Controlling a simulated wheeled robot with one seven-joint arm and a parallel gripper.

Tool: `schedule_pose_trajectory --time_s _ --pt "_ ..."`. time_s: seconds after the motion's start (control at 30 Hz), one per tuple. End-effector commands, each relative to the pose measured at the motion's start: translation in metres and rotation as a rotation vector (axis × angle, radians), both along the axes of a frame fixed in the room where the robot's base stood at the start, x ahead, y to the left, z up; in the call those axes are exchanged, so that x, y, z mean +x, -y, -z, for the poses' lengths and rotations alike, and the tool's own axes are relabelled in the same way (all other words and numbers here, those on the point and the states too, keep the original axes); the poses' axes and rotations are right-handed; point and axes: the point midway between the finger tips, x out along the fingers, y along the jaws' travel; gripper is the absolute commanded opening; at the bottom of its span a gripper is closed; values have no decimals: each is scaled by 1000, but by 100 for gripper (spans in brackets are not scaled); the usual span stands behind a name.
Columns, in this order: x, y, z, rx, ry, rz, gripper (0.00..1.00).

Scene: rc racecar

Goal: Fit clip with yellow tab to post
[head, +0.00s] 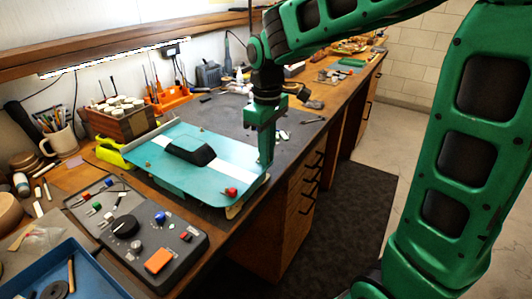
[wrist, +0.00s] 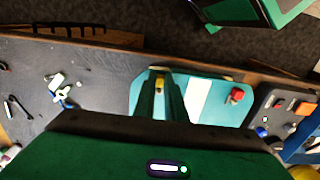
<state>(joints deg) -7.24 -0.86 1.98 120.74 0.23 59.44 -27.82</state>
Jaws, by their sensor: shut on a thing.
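The teal car body (head: 165,165) with a white stripe and a dark cabin lies on the bench; it also shows in the wrist view (wrist: 225,112). My gripper (head: 266,162) points down at the body's right-hand corner. In the wrist view my gripper (wrist: 160,76) is shut on a small clip with a yellow tab (wrist: 159,84), seen between the fingers. The fingers hide most of the clip and the post below, so I cannot tell whether they touch. A clip with a red tab (head: 231,192) sits at the body's near corner; it also shows in the wrist view (wrist: 236,95).
A grey control box (head: 135,232) with knobs and an orange button stands in front of the body. A blue tray (head: 75,275) is at the near left. Small loose parts (wrist: 60,88) lie on the bench beyond my gripper. The bench's front edge runs close by.

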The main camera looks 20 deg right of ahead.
Motion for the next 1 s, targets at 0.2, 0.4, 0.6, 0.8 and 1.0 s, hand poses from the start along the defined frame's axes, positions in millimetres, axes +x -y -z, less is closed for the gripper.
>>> schedule_pose_trajectory --time_s 0.2,0.4,0.6,0.8,1.0 --pt "2 -2 0 -1 -1 0 0" --pt "4 -3 1 0 -1 0 0" --pt "4 -3 1 0 0 0 0" --pt "4 -3 1 0 0 0 32" --pt "4 -3 0 0 0 0 32"
